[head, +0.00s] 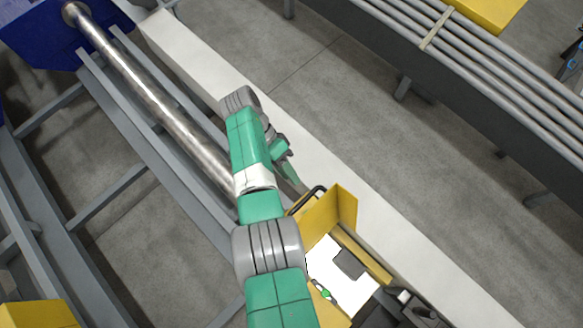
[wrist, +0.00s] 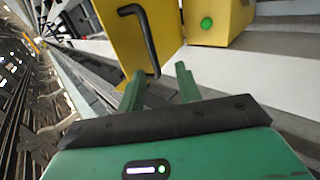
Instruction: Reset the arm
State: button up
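My arm reaches up through the middle of the head view. My gripper (head: 287,170) hangs beside the white beam, partly hidden by my own arm. In the wrist view its two green fingers (wrist: 160,78) stand apart with nothing held between them. A yellow panel with a black handle (wrist: 140,30) lies beyond the fingertips; whether they touch it I cannot tell. In the head view this looks like the raised yellow lid (head: 335,208) of an open box.
The box's white interior (head: 328,258) holds a dark grey block (head: 349,264) and a small green-lit item (head: 325,293). A long metal bar (head: 150,95) lies left of my arm. A pipe rack (head: 470,75) stands at upper right. Bare floor (head: 330,110) lies between beam and rack.

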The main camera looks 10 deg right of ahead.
dwell(0.4)
jog(key=w+r+n+t+y+p, duration=0.1)
jog(key=w+r+n+t+p, duration=0.2)
jog(key=w+r+t, duration=0.9)
jog(key=w+a+r+n+t+y+p, duration=0.1)
jog(key=w+r+n+t, duration=0.15)
jog(key=r, duration=0.75)
jog(key=w+a+r+n+t+p, duration=0.1)
jog(key=w+r+t, duration=0.3)
jog(key=r, duration=0.7)
jog(key=s+a+r+n+t+y+p, duration=0.1)
jog(key=s+r+t, duration=0.3)
jog(key=r, duration=0.7)
jog(key=s+a+r+n+t, duration=0.1)
jog(key=s+r+t, duration=0.25)
jog(key=r, duration=0.65)
jog(key=s+r+n+t+y, duration=0.1)
jog(key=s+r+t, duration=0.2)
jog(key=s+r, duration=0.4)
jog(key=s+a+r+n+t+y+p, duration=0.1)
jog(key=s+r+n+t, duration=0.1)
jog(key=s+r, duration=0.6)
jog(key=shift+s+a+t, duration=0.3)
jog(key=shift+s+t, duration=0.4)
jog(key=shift+s, duration=0.15)
